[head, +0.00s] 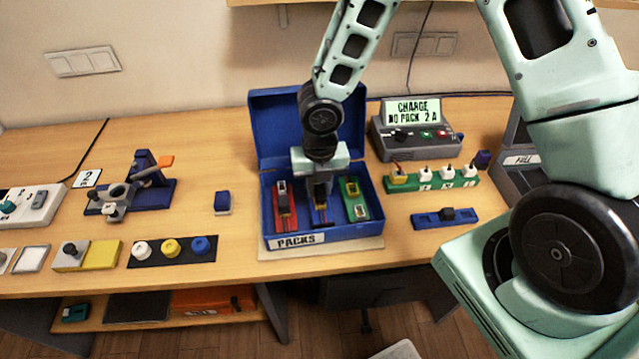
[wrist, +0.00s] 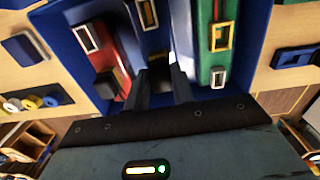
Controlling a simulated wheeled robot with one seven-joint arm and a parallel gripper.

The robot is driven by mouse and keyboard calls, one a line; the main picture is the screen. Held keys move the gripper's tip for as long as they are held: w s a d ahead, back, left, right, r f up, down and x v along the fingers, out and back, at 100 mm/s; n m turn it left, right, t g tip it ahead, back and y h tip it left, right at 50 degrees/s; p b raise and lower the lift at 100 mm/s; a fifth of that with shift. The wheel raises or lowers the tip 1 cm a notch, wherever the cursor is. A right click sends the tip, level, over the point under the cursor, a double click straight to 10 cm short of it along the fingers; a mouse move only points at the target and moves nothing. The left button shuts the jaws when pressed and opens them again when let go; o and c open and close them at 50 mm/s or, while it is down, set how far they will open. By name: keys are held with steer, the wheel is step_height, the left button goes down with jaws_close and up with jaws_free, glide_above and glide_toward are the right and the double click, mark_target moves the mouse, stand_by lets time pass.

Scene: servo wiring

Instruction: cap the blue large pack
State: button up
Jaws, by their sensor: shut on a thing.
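The blue pack (head: 322,217) stands in the middle of the blue box (head: 345,233) labelled PACKS, between a red pack (head: 292,222) and a green pack (head: 360,208). My gripper (head: 320,199) reaches down into the box and is shut on the blue pack. In the wrist view both fingers (wrist: 161,80) are at the blue pack (wrist: 152,42), which has a pale rectangular frame at its far end. The fingers hide part of it. A small blue block (head: 222,201), possibly a cap, lies on the table left of the box.
The box lid (head: 275,125) stands open behind. A charger (head: 415,138) reads "CHARGE NO PACK 2 A". In front of it are a green strip with several plugs (head: 430,182) and a blue rail (head: 430,220). A blue clamp fixture (head: 150,190) stands left; bare table surrounds the small block.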

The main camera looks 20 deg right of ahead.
mark_target(320, 187)
steer(key=shift+f+b, duration=0.6)
steer(key=shift+f, duration=0.25)
steer(key=o, duration=1)
steer(key=shift+o, duration=0.2)
steer(key=shift+r, duration=0.2)
step_height(320, 187, up, 17)
steer(key=p, duration=0.2)
